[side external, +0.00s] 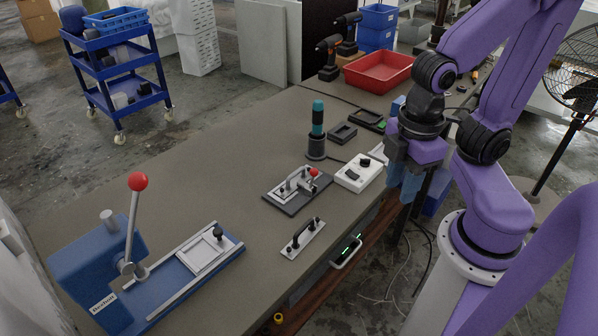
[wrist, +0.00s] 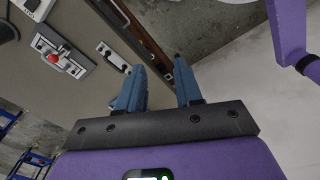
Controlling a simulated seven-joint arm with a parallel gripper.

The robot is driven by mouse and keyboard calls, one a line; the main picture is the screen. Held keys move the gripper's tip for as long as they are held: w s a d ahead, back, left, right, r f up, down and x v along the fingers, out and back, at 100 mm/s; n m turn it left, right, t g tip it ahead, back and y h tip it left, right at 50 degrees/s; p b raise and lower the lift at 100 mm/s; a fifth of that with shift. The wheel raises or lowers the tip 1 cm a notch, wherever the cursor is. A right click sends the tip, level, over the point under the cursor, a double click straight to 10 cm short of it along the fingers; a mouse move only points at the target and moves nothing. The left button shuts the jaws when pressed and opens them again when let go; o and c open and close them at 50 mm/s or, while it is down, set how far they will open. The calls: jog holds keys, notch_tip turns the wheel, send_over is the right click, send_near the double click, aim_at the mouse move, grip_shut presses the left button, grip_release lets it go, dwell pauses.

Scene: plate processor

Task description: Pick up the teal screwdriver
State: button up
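The teal screwdriver (side external: 318,117) stands upright in a dark round holder (side external: 316,147) on the grey-brown bench, in the side view. Its teal handle is on top; its lower part is hidden in the holder. My gripper (side external: 402,192) hangs to the right of it, beyond the bench's front edge, with blue fingers pointing down. The wrist view shows the gripper (wrist: 160,78) with its two fingers apart and nothing between them. A dark round shape is cut off at the wrist view's upper left; I cannot tell whether it is the holder.
A white switch box (side external: 360,174) stands between holder and gripper. A red-knobbed fixture (side external: 298,190) and a handled plate (side external: 303,240) lie nearer the camera. A blue lever press (side external: 140,270) is at front left. A red tray (side external: 379,72) and drills stand behind. The bench's left middle is clear.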

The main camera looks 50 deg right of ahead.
jog(key=o, duration=0.5)
